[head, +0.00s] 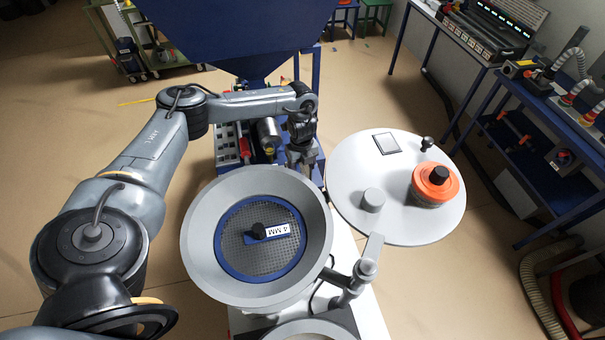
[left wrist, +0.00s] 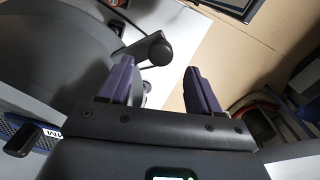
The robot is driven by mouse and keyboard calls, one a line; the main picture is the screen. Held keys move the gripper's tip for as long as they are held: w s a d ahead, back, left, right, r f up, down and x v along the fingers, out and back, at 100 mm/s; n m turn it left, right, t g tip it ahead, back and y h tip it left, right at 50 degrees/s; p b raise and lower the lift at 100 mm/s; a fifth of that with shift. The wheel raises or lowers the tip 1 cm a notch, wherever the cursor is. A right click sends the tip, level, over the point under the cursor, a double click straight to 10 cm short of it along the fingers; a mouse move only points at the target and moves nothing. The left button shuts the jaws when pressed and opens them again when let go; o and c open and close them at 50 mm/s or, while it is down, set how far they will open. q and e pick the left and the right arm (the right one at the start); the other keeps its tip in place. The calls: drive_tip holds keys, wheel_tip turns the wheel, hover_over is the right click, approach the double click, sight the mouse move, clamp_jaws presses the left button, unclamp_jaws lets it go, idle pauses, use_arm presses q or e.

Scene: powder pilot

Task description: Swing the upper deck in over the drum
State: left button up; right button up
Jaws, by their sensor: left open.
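The upper deck (head: 345,185) is a round pale plate, swung out to the right of the drum. A short black-knobbed handle (head: 427,143) stands near its far edge. A jointed grey arm with a post (head: 368,265) sits at its near edge. The drum (head: 200,245) is a wide grey bowl, open on top, with a blue-rimmed sieve marked 4 MM (head: 235,262) inside. My left gripper (head: 303,168) points down beyond the drum's far rim. Its purple fingers are open and empty in the left wrist view (left wrist: 160,88). My right gripper is not in view.
An orange-ringed weight (head: 436,184) with a black knob sits on the deck. A blue hopper (head: 240,35) hangs beyond the drum. A black ball knob on a grey lever (left wrist: 160,52) shows beyond the fingers in the left wrist view. Blue benches (head: 545,130) stand at right.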

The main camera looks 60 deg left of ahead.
sight(302, 176)
use_arm(q)
drive_tip(key=shift+f, duration=2.35)
clamp_jaws()
